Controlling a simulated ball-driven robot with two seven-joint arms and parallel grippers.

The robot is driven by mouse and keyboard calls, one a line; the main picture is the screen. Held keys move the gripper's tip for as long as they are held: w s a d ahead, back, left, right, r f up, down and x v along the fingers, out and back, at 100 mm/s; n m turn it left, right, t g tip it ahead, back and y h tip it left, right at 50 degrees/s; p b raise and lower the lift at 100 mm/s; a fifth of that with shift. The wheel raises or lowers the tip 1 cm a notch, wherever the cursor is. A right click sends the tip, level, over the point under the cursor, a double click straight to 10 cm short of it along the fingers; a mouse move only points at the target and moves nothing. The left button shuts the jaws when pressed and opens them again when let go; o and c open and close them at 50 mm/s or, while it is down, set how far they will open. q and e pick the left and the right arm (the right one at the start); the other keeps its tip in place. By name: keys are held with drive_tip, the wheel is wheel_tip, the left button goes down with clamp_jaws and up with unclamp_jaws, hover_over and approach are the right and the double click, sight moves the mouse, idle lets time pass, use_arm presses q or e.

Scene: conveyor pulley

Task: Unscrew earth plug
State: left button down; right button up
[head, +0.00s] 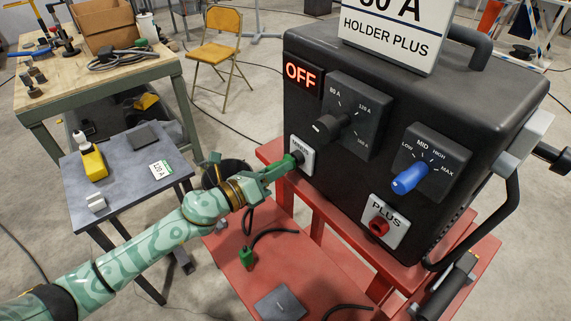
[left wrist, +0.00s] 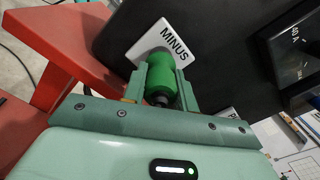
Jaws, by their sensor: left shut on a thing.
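A black welding machine (head: 400,110) stands on a red cart, with a lit OFF display (head: 301,74). My left gripper (head: 287,166) is at the MINUS plate (head: 302,154) on the lower left of its front. In the left wrist view, my gripper (left wrist: 162,88) is shut on a green plug (left wrist: 161,76), one finger on each side. The plug's far end meets the MINUS plate (left wrist: 161,43); how deep it sits is hidden. A red PLUS socket (head: 379,227) is empty at the lower right. My right gripper is not in view.
The red cart (head: 225,244) carries a cable with another green connector (head: 247,257) and a grey block (head: 281,304). A blue knob (head: 409,178) and a black knob (head: 328,127) stick out of the machine's front. A small grey table (head: 130,185) stands at left.

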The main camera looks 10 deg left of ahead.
use_arm(q)
drive_tip(key=shift+s+a, duration=0.1)
drive_tip(key=shift+a, duration=0.05)
drive_tip(key=b+v, duration=0.1)
drive_tip(key=v, duration=0.7)
idle(1.0)
drive_tip(key=m, duration=1.1)
drive_tip(key=shift+m, duration=0.4)
